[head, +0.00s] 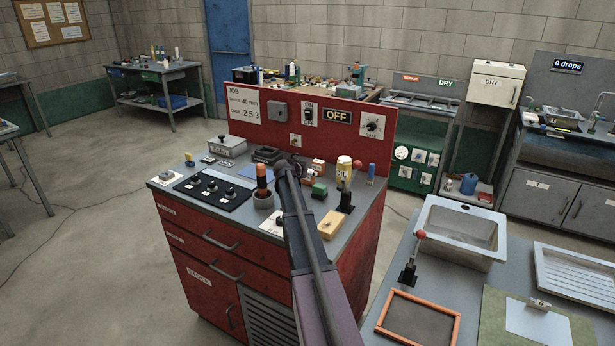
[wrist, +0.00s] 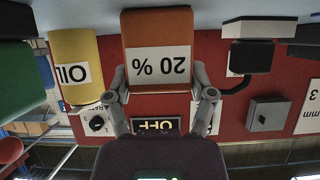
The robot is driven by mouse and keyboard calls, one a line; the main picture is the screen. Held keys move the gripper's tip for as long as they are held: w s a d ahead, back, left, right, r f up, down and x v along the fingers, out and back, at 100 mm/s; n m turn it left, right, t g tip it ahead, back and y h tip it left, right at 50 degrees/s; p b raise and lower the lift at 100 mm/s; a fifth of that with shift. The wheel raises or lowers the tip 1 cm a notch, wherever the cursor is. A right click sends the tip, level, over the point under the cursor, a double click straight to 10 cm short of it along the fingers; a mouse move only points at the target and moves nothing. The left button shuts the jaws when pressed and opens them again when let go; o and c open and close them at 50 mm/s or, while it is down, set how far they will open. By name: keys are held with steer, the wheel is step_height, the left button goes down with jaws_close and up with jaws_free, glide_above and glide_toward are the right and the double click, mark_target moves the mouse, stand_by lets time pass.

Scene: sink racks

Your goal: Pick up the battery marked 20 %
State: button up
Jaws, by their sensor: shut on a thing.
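The battery marked 20 % (wrist: 157,30) is an orange-brown block with a white label, upside down in the wrist view. My gripper (wrist: 160,82) has one finger on each side of it and is shut on it. In the head view the battery (head: 318,166) shows small at the end of my arm, above the red cabinet's grey top. My gripper (head: 302,166) is small and partly hidden there. I cannot tell whether the battery touches the surface below.
A yellow oil can (head: 344,168) stands close beside the battery and also shows in the wrist view (wrist: 77,60). A green block (head: 319,190) and a black-based lever (head: 346,198) are nearby. The red back panel (head: 250,128) with an OFF display (head: 337,115) rises behind.

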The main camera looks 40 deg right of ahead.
steer(key=shift+r, duration=0.1)
step_height(320, 180, up, 3)
steer(key=p, duration=0.3)
steer(key=s+a, duration=0.3)
steer(key=a, duration=0.1)
steer(key=s+a+r+p, duration=0.1)
steer(key=s+a, duration=0.2)
steer(key=a, duration=0.1)
steer(key=s+a+p, duration=0.1)
steer(key=s+a, duration=0.3)
steer(key=shift+a+r, duration=0.25)
steer(key=shift+r, duration=0.15)
steer(key=shift+s, duration=0.1)
